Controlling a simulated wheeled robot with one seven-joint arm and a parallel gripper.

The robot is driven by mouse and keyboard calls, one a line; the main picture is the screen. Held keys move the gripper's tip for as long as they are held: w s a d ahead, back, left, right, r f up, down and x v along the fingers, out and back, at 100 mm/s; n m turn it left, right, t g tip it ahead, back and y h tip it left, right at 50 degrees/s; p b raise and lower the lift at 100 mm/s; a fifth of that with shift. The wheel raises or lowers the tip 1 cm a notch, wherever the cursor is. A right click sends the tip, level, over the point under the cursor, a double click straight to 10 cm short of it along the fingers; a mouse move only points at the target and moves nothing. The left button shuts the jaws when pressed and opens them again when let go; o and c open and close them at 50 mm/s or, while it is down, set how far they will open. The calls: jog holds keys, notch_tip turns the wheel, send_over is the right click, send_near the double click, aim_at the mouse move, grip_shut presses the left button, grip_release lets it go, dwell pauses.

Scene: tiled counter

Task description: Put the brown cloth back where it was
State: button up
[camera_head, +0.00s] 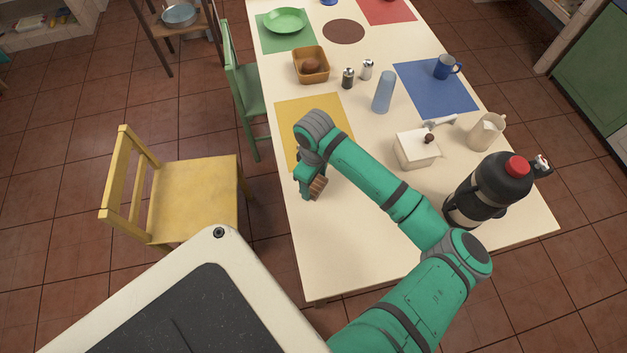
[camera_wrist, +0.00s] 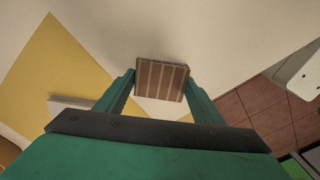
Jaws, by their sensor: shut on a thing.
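The brown cloth (camera_head: 318,187) is a small folded block with pale stripes. In the wrist view the cloth (camera_wrist: 161,79) sits between both fingertips, its striped face showing. My gripper (camera_head: 311,190) is shut on it. The gripper is over the near left part of the cream table (camera_head: 340,260), by the near edge of the yellow mat (camera_head: 300,108). I cannot tell whether the cloth touches the table or hangs just above it. My arm hides part of the yellow mat.
A white box (camera_head: 417,150) with a dark knob, a cream pitcher (camera_head: 486,132) and a black bottle with a red cap (camera_head: 488,187) stand right of my arm. A blue cup (camera_head: 383,92) and shakers (camera_head: 348,78) stand beyond. The near left tabletop is clear. A yellow chair (camera_head: 195,190) stands left.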

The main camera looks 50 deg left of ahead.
aim_at(314, 183)
jog(key=shift+s+d+f, duration=0.1)
jog(key=shift+f, duration=0.45)
jog(key=o, duration=1.2)
jog(key=shift+c, duration=0.2)
jog(key=shift+s, duration=0.1)
notch_tip(314, 183, up, 14)
jog(key=shift+f, duration=0.25)
